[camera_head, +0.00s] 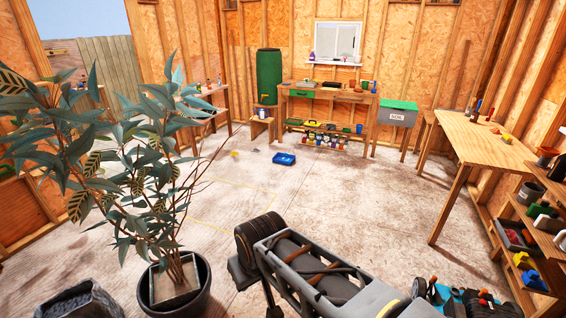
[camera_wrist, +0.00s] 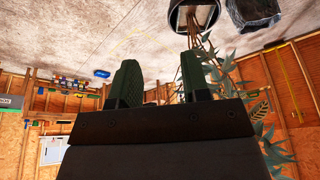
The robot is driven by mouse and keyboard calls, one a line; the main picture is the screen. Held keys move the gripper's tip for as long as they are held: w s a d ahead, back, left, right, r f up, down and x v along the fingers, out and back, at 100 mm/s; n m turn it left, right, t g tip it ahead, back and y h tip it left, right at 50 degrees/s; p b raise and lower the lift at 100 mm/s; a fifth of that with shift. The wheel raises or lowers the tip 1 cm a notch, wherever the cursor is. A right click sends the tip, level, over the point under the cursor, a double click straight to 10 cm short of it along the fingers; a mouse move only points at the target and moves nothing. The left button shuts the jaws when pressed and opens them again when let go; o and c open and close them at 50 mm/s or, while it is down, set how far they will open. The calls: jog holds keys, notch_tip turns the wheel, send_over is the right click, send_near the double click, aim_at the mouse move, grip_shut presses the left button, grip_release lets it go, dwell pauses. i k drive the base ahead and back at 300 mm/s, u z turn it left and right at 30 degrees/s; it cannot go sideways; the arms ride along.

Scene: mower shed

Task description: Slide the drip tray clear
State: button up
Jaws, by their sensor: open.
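A blue tray (camera_head: 284,158), which looks like the drip tray, lies on the concrete floor in the middle distance of the head view. It stands in front of the back bench, and what is in it is too small to tell. It also shows as a small blue shape in the wrist view (camera_wrist: 102,73), which is upside down. My gripper (camera_wrist: 158,62) shows two dark green fingers spread apart with nothing between them. It is far from the tray and not touching anything. I cannot make out the gripper in the head view.
A potted plant (camera_head: 180,285) stands close at left. A green barrel (camera_head: 269,77) sits on a low stand near the back bench (camera_head: 325,94). A grey box with a green lid (camera_head: 397,113) is right of it. A wooden workbench (camera_head: 480,140) runs along the right. The middle floor is mostly clear.

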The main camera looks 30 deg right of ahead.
aim_at(278, 158)
jog(key=z, duration=0.5)
jog(key=i, duration=1.65)
jog(key=z, duration=0.9)
jog(key=i, duration=2.4)
jog(key=u, duration=0.25)
jog(key=i, duration=2.3)
jog(key=u, duration=1)
jog(key=i, duration=1.1)
jog(key=u, duration=0.35)
